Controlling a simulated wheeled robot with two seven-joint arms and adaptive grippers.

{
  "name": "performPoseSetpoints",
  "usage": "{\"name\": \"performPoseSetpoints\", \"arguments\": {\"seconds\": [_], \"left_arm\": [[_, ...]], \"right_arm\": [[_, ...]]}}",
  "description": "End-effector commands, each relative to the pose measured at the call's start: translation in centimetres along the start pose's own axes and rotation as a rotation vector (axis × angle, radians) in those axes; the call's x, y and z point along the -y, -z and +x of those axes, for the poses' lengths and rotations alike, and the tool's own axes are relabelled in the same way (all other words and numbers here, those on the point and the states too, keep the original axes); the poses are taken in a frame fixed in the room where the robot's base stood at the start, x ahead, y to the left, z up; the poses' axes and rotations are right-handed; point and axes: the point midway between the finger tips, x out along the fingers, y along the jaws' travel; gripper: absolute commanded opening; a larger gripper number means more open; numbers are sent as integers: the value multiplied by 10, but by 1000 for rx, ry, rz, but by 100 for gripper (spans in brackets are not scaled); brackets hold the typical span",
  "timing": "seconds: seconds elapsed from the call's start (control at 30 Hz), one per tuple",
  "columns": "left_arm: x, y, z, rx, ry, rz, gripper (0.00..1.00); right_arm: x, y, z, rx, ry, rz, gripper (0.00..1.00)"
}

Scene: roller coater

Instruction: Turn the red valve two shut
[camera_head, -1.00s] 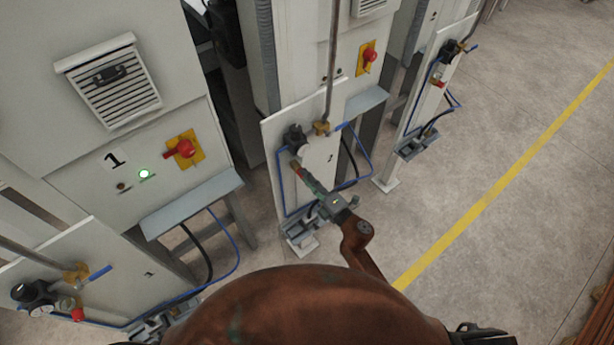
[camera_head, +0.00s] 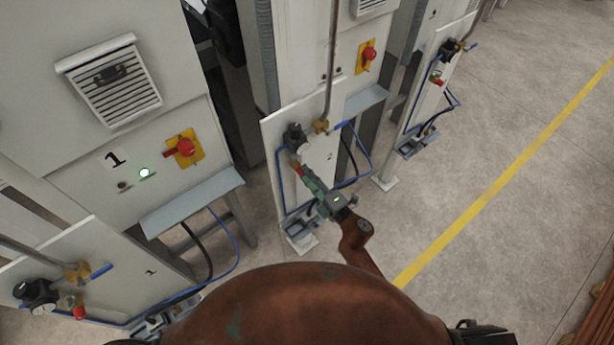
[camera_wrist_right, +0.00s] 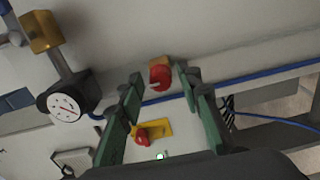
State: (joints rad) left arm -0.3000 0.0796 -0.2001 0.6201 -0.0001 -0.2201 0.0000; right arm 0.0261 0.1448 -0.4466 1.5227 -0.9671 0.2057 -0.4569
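The red valve of panel two (camera_head: 298,172) shows as a small bit of red at the tip of my right gripper in the head view, mostly covered by the fingers. In the right wrist view the red valve (camera_wrist_right: 159,77) sits on a brass-coloured fitting, just beyond and between the spread green fingertips. My right gripper (camera_head: 304,180) reaches the lower panel marked 2. In the wrist view my right gripper (camera_wrist_right: 160,88) is open, with a finger on either side of the valve; contact cannot be told. My left gripper is not in view.
A pressure gauge (camera_wrist_right: 65,107) is left of the valve in the wrist view. A blue hose (camera_head: 281,180) runs around panel two. A blue-handled valve (camera_head: 345,124) is above. Cabinet one with its red switch (camera_head: 184,147) stands left. Open floor (camera_head: 460,180) lies right.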

Motion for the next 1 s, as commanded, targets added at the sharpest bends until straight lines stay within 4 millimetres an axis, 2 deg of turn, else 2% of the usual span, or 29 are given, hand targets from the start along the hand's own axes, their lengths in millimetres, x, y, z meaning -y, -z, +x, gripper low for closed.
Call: {"name": "performPoseSetpoints", "arguments": {"seconds": [0.3,0.43,0.57,0.8,1.0], "left_arm": [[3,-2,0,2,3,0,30],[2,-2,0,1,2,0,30],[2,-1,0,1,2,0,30],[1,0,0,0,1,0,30],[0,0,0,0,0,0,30]], "right_arm": [[0,1,-1,-1,0,-1,37],[1,0,-10,-1,2,-2,37],[1,0,-32,0,2,-1,37],[1,1,-83,0,3,0,37],[0,1,-111,-1,1,-1,37]]}}
